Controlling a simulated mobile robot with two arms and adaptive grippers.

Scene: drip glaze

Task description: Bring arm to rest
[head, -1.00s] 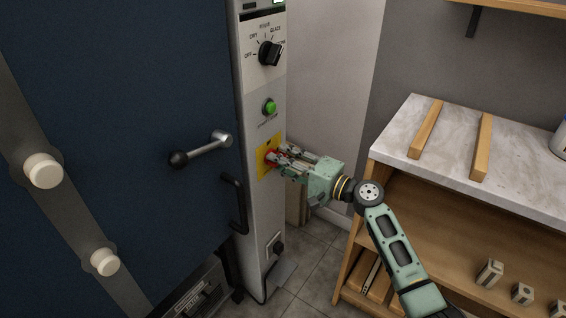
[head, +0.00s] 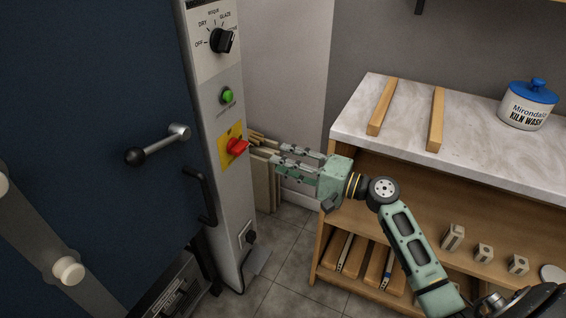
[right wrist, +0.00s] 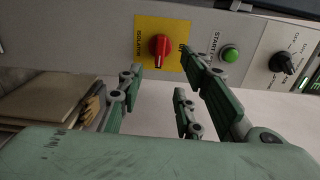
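My right gripper (head: 280,160) is open and empty. It is apart from the red isolator switch (head: 237,147) on its yellow plate, to the right of it in the head view. In the right wrist view the red switch (right wrist: 160,46) shows beyond the spread fingers (right wrist: 158,92), with nothing between them. My right arm (head: 412,240) reaches in from the lower right, beside the wooden shelf unit. My left gripper is not in view.
The grey control panel carries a green button (head: 227,96) and a black dial (head: 222,40). The blue kiln door (head: 90,100) has a lever handle (head: 160,145). A marble-topped shelf (head: 470,150) holds wooden strips and a kiln wash jar (head: 528,105). Boards (head: 263,180) stand behind the panel.

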